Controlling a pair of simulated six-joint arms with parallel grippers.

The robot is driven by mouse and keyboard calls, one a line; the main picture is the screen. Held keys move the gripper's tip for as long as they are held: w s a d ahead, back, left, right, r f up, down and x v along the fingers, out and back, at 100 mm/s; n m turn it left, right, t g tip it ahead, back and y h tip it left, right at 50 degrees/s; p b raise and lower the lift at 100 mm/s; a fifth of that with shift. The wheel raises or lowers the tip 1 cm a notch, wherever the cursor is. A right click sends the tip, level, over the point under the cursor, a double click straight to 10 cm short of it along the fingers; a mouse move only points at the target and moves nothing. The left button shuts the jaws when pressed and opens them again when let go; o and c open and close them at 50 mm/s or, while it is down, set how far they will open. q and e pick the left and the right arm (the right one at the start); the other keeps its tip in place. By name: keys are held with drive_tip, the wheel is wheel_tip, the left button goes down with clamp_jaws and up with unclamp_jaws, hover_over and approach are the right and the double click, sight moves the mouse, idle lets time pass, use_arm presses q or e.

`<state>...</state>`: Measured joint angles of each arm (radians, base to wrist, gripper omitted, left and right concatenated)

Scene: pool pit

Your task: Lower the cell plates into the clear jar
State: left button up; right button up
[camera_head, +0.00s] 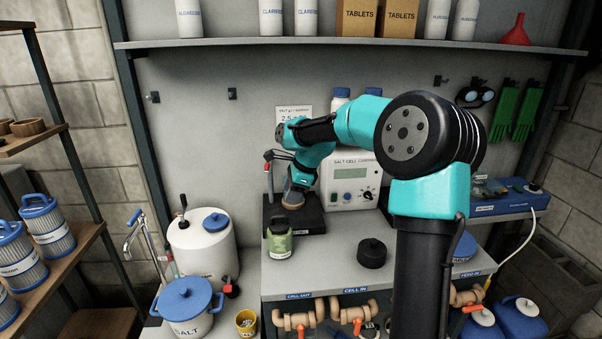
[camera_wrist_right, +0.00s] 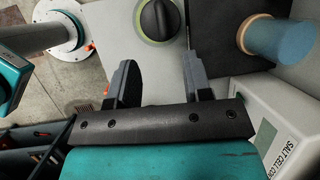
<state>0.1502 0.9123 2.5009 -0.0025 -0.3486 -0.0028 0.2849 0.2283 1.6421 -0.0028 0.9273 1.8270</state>
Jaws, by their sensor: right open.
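My right arm reaches across the back of the bench in the head view. My right gripper (camera_wrist_right: 158,68) shows its two dark fingers apart in the right wrist view, with nothing between them. A small see-through greenish jar (camera_head: 279,244) with a dark lid stands near the bench's front left. I cannot make out the cell plates. My left gripper is not visible.
The salt cell controller (camera_head: 351,182) stands right of the black base. A black round container (camera_head: 372,253) sits on the bench front. A shelf (camera_head: 350,43) with bottles and boxes runs above. The bench between jar and black container is clear.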

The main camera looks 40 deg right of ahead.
drive_tip(key=v, duration=0.7)
drive_tip(key=shift+r, duration=0.1)
idle(0.7)
